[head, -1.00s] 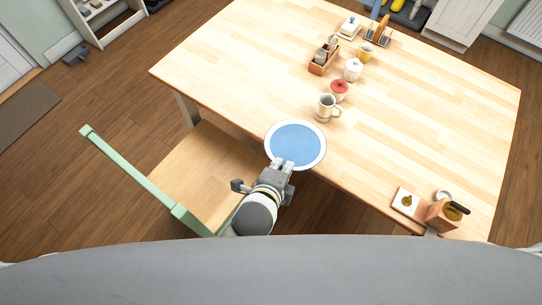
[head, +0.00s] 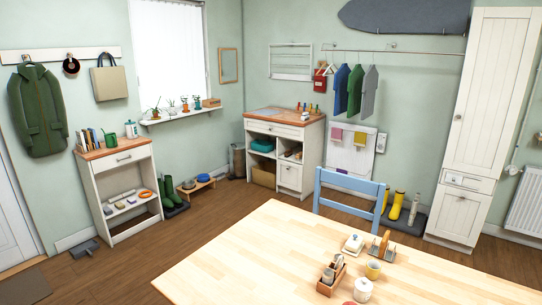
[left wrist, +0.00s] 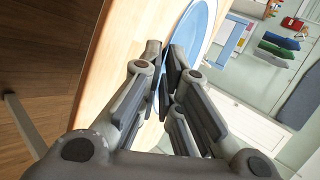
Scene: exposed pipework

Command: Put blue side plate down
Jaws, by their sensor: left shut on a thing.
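The blue side plate (left wrist: 193,38) with a pale rim shows in the left wrist view, at the top middle. My left gripper (left wrist: 165,75) is shut on the plate's near rim. The wooden table top (left wrist: 122,60) lies beside and behind the plate in that view; I cannot tell whether the plate touches it. In the head view the far part of the table (head: 240,255) shows, but the plate and both grippers are out of that view.
On the table stand a wooden caddy (head: 330,277), a white lidded jar (head: 363,290), a yellow cup (head: 373,270), a butter dish (head: 353,244) and a toast rack (head: 383,250). A blue chair (head: 348,200) stands at the far edge. The table's left part is clear.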

